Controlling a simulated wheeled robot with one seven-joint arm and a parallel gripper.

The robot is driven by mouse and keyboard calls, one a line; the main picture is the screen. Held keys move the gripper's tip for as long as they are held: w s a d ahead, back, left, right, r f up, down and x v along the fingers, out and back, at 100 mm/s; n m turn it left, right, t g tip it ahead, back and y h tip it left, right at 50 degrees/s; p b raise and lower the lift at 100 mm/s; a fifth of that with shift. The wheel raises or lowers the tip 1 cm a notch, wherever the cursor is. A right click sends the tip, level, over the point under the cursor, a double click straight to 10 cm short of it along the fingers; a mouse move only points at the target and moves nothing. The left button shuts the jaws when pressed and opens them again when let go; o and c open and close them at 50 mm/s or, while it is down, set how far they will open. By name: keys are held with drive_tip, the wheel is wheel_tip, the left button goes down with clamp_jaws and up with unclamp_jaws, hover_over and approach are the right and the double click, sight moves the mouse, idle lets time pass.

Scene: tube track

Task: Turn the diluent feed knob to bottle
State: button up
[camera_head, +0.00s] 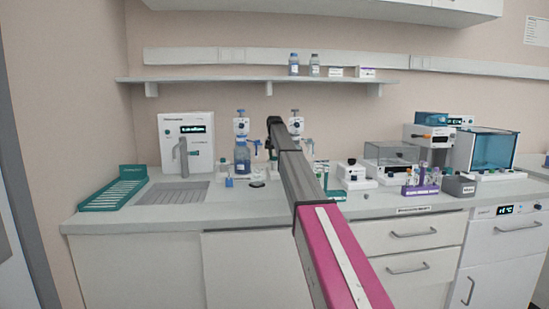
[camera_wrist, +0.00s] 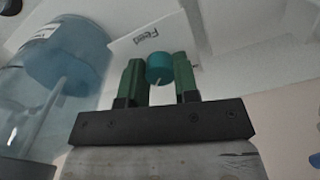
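The diluent feed knob (camera_wrist: 159,69) is a round teal knob with a thin pale pointer line. It shows in the wrist view beside a white plate marked "Feed" (camera_wrist: 146,36). My gripper (camera_wrist: 160,78) has a green finger on either side of the knob, with no clear gap at either side. It looks shut on the knob. A large clear bottle with blue liquid (camera_wrist: 66,55) stands close at the left. In the head view my arm covers the knob and my fingertips.
In the head view, a blue bottle with a dispenser (camera_head: 242,160) stands on the counter left of my arm. A teal rack (camera_head: 116,190) and sink (camera_head: 172,193) lie further left. Instruments and a purple tube rack (camera_head: 420,190) stand at the right. A shelf (camera_head: 200,80) runs above.

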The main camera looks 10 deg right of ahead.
drive_tip(key=shift+c, duration=0.6)
drive_tip(key=n, duration=0.5)
drive_tip(key=shift+n, duration=0.4)
drive_tip(key=n, duration=0.5)
drive_tip(key=shift+n, duration=0.7)
drive_tip(key=o, duration=0.9)
drive_tip(key=shift+r, duration=0.15)
